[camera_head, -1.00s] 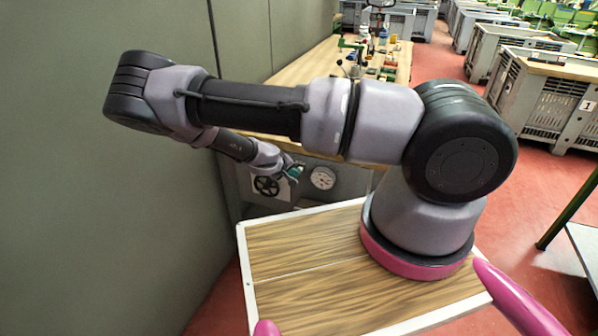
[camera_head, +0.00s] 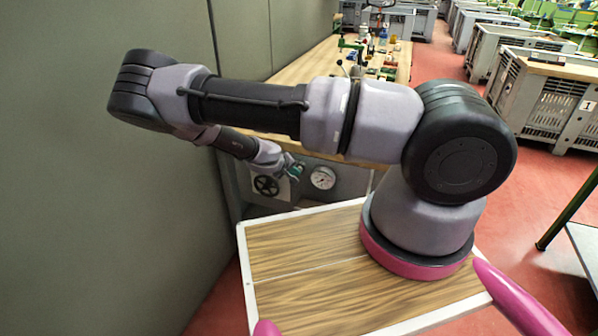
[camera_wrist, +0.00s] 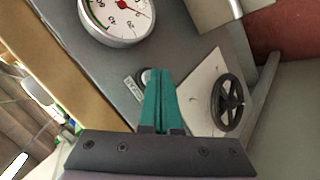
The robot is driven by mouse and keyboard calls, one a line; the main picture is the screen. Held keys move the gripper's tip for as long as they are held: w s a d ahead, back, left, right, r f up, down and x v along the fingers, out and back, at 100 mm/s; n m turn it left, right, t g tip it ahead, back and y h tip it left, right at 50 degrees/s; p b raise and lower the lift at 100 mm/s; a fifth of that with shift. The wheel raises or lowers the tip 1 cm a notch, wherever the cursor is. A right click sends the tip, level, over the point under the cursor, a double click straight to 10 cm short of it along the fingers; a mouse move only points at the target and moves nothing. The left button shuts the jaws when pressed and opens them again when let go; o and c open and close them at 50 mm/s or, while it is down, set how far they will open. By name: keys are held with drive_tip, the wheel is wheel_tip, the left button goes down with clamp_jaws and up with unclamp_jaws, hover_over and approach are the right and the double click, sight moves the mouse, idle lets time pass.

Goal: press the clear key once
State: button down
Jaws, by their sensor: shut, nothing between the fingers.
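In the wrist view my gripper (camera_wrist: 158,74) has its two teal fingers together, with nothing between them. The tips point at a grey panel. I cannot tell whether the tips touch the key. In the head view my gripper (camera_head: 297,171) is small, in front of the panel between the handwheel and the gauge, and hides the key there.
A round dial gauge (camera_wrist: 117,15) sits on the panel, also in the head view (camera_head: 322,178). A black handwheel (camera_wrist: 228,102) on a pale plate (camera_wrist: 200,88) is close right of the fingers. A wooden bench (camera_head: 300,70) with several small items stands above; a grey wall (camera_head: 100,220) is left.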

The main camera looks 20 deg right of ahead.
drive_tip(key=shift+s+a, duration=0.5)
drive_tip(key=shift+s, duration=0.2)
drive_tip(key=shift+s+a, duration=0.75)
drive_tip(key=shift+s, duration=0.25)
drive_tip(key=shift+s+a, duration=0.7)
drive_tip(key=shift+s, duration=0.3)
